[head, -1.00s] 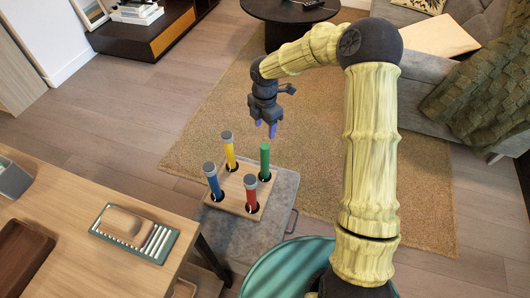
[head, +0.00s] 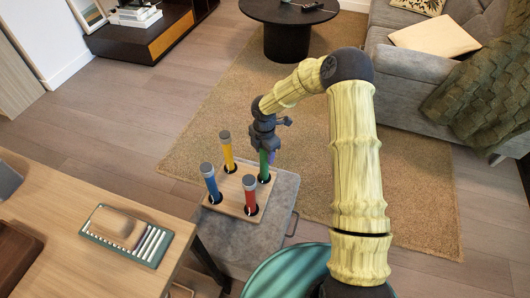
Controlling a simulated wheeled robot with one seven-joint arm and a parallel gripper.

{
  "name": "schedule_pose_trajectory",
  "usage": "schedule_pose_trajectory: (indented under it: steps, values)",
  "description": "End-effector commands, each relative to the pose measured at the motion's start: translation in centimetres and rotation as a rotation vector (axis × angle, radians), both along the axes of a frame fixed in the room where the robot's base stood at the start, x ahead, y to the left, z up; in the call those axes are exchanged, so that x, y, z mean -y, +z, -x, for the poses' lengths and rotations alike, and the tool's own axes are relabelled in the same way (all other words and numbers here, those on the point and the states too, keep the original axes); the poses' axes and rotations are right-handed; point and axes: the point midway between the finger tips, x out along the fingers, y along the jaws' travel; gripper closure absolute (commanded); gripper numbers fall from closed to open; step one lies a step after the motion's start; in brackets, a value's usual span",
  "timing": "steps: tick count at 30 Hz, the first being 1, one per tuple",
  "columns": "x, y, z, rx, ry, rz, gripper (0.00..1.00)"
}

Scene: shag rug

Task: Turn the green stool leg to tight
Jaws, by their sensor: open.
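The stool is a small wooden board (head: 237,203) lying upside down, with coloured legs standing up from it. The green leg (head: 264,170) stands upright at the board's right corner. My gripper (head: 267,156) points down at the green leg's upper part, with its fingers around or beside the leg; its top is hidden by the gripper. The fingers are open. The yellow leg (head: 227,152), blue leg (head: 212,187) and red leg (head: 250,196) stand upright at the other corners, and each has a grey cap on top.
The board rests on a grey low surface (head: 281,205). A wooden table (head: 62,190) with a soap-like block on a ribbed tray (head: 100,238) is at the left. A teal round seat (head: 285,272) is in front. A sofa (head: 425,75) stands at the back right.

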Motion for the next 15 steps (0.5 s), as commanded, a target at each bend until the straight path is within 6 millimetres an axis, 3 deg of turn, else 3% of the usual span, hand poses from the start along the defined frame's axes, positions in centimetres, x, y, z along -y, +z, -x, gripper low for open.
schedule_pose_trajectory:
  steps: [5,11,15]
  values:
    - [-0.04,0.06,-0.01,0.0,0.001,0.0,0.5]
    - [0.22,0.07,-0.06,0.0,-0.004,0.0,0.89]
    - [0.36,0.08,-0.09,0.0,-0.007,0.0,0.92]
